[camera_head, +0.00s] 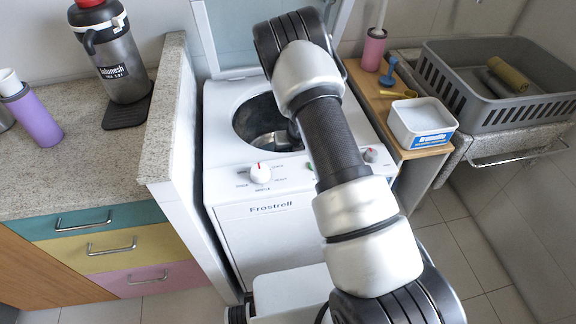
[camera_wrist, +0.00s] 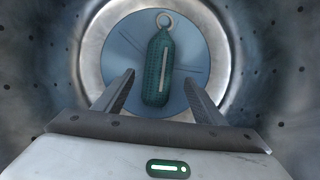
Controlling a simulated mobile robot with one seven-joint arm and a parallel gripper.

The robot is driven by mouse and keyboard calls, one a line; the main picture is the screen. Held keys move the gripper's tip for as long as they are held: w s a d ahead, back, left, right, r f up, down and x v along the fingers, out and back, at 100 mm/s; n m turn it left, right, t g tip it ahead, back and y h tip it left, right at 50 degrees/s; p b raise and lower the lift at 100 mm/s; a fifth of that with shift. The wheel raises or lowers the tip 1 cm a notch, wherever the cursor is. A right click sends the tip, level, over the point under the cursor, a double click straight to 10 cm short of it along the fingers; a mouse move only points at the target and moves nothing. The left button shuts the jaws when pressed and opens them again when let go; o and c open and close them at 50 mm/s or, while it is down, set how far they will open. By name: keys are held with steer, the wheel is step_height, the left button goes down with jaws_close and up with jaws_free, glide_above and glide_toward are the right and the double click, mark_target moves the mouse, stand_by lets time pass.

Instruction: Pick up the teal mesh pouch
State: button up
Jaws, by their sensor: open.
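The teal mesh pouch (camera_wrist: 154,72) shows in the wrist view at the bottom of the washer's metal drum. It is a long rounded shape with a pale strip down its front and a ring at its top end. My gripper (camera_wrist: 158,88) is open, with one finger on either side of the pouch's lower part in the picture. I cannot tell how far the fingertips are above it. In the head view my arm reaches into the open top of the white washer (camera_head: 262,225). The pouch and my gripper are hidden there.
The drum wall (camera_wrist: 268,60) surrounds my gripper closely. A stone counter (camera_head: 95,165) with a large flask (camera_head: 112,55) and a purple tumbler (camera_head: 33,115) stands left. On the right are a white tub (camera_head: 421,120) on a wooden shelf and a grey crate (camera_head: 470,100).

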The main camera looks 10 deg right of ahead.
steer(key=shift+b+x, duration=0.5)
steer(key=shift+x, duration=2.35)
steer(key=shift+s+a+f, duration=0.1)
steer(key=shift+s+f, duration=0.05)
steer(key=shift+f, duration=0.15)
steer(key=c, duration=1.2)
